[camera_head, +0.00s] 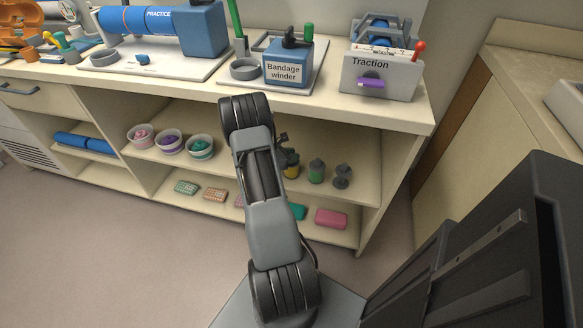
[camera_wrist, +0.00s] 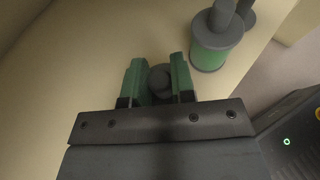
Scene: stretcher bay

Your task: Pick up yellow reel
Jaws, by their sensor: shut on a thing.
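The yellow reel (camera_head: 292,168) stands on the middle shelf under the counter, partly hidden behind my arm in the head view. My gripper (camera_wrist: 158,68) has green-padded fingers, shut on the reel's grey knob (camera_wrist: 159,79) in the wrist view. The reel's yellow part is hidden there. In the head view, my gripper is mostly hidden by the arm; a dark part shows just above the reel. I cannot tell whether the reel is lifted off the shelf.
A green reel (camera_head: 316,171) stands close to the right, also in the wrist view (camera_wrist: 210,48). A grey reel (camera_head: 342,177) stands beyond it. The counter (camera_head: 330,105) overhangs the shelf. Bowls (camera_head: 171,141) stand left; colored packs (camera_head: 331,218) lie below.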

